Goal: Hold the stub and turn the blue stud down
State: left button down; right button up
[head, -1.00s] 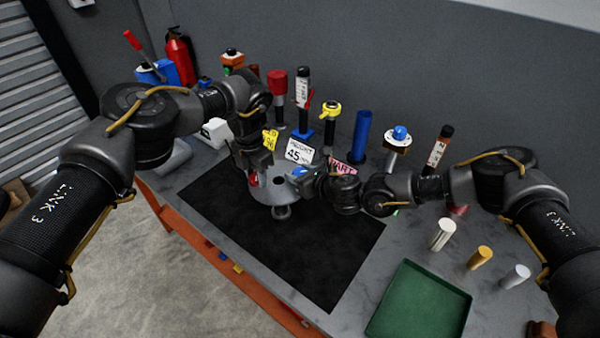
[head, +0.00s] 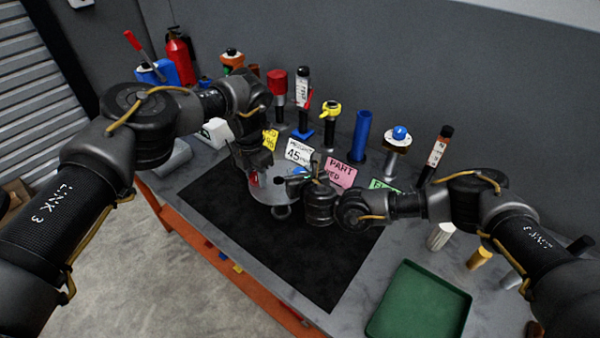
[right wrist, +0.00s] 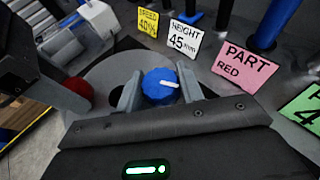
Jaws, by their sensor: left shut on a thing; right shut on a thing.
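The blue stud (right wrist: 158,90) is a round knob with a white mark, on the round grey plate of the positioner (right wrist: 100,75). My right gripper (right wrist: 160,92) is shut on it, one finger on each side. In the head view only a bit of blue (head: 299,170) shows by my right gripper (head: 290,179). The stub is red and round-ended (right wrist: 78,92), at the plate's left side in the right wrist view. My left gripper (head: 254,178) is shut on the stub, which shows as a red patch in the head view; the fingers partly hide it.
Cards reading 45 mm (head: 298,152) and PART RED (head: 341,172) stand behind the positioner. Several upright tools and a blue tube (head: 361,135) line the back. A green tray (head: 420,305) and small cylinders are at right. The black mat (head: 320,270) in front is clear.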

jog(key=m+h, duration=0.6)
jog(key=h, duration=0.1)
jog(key=shift+a, duration=0.1)
jog(key=shift+m+h, duration=0.3)
jog(key=o, duration=1)
jog(key=v, duration=1.2)
jog(key=shift+w+r, duration=0.1)
jog(key=shift+r, duration=0.05)
